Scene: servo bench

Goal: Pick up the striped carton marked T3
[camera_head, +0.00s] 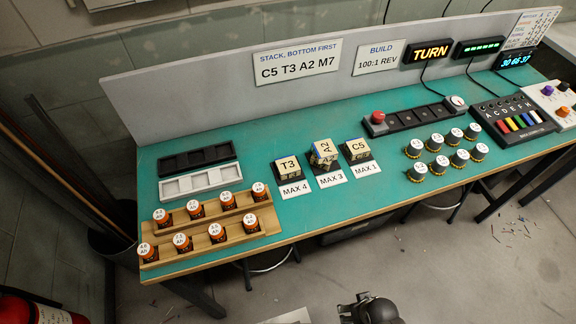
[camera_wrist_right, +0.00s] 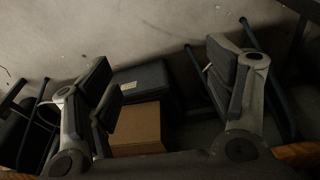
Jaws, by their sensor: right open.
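The carton marked T3 (camera_head: 287,166) sits on a dark stand on the green bench, behind a white card reading MAX 4. Its top is cream; I cannot make out stripes on it at this size. The carton marked A2 (camera_head: 323,152) is just to its right, turned at an angle, and the carton marked C5 (camera_head: 356,148) is further right. A gripper (camera_head: 369,309) of mine shows at the bottom of the head view, in front of the bench and away from the cartons. In the right wrist view my right gripper (camera_wrist_right: 165,100) is open with nothing between its fingers. My left gripper is not seen.
Beneath the right gripper are a brown box (camera_wrist_right: 137,128) and a dark box (camera_wrist_right: 150,78).

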